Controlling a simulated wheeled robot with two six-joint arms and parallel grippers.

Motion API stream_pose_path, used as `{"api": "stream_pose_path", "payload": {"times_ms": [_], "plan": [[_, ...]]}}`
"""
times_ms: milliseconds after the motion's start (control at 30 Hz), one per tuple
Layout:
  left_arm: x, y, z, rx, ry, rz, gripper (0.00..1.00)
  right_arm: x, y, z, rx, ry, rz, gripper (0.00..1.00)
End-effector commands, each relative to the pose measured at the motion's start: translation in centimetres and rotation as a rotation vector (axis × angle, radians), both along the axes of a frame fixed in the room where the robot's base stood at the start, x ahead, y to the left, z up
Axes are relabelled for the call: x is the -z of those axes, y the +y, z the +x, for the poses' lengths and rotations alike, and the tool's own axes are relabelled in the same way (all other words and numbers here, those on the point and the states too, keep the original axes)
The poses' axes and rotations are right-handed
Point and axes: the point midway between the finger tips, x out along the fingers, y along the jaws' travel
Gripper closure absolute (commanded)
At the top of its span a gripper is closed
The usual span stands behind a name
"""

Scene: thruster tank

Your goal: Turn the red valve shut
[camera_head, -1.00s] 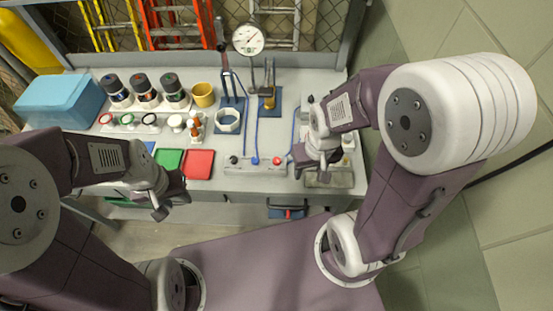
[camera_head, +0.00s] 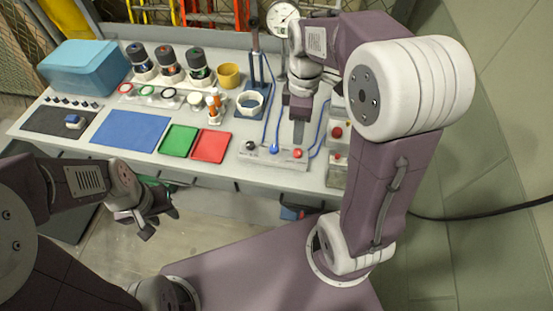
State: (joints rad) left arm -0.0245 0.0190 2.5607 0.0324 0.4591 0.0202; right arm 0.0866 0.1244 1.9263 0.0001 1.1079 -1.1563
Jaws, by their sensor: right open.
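A red valve knob (camera_head: 298,154) stands at the right end of a grey manifold block (camera_head: 262,160) on the bench, beside a blue knob (camera_head: 273,148) and a black knob (camera_head: 250,146). My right gripper (camera_head: 298,142) hangs just above and behind the red knob in the picture, fingers pointing down at the block. It is open, and nothing shows between its fingers. Whether it touches the knob cannot be told. My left gripper (camera_head: 158,226) is open and empty, low in front of the bench, away from the valve.
Blue hoses (camera_head: 319,130) run beside my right gripper. A round red knob (camera_head: 337,132) sits to the right. A pressure gauge (camera_head: 283,18) stands behind. Red (camera_head: 211,146), green (camera_head: 179,140) and blue (camera_head: 130,131) mats lie to the left. A yellow cup (camera_head: 229,75) stands behind them.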

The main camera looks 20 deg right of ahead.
Motion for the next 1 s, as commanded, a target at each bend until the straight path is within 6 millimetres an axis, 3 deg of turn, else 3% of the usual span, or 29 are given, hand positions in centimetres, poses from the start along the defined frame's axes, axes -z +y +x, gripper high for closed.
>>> {"api": "stream_pose_path", "payload": {"times_ms": [33,133,400,800,1000], "plan": [[2.5,0.0,0.0,0.0,-0.001,0.0,0.64,2.2,-0.6,0.8,0.017,-0.017,-0.003,0.51],[3.7,0.0,0.0,0.0,-0.001,0.0,0.64,3.4,-1.2,1.2,0.037,-0.02,-0.002,0.51],[3.8,0.0,0.1,0.0,-0.001,0.0,0.64,4.0,-1.5,1.0,0.049,-0.016,-0.001,0.51],[5.4,0.0,0.0,0.0,-0.001,0.0,0.64,11.5,-1.5,0.9,0.049,-0.014,-0.002,0.51],[5.5,0.0,0.0,0.0,-0.001,0.0,0.64,12.6,-1.5,1.0,0.049,-0.017,-0.002,0.51]]}}
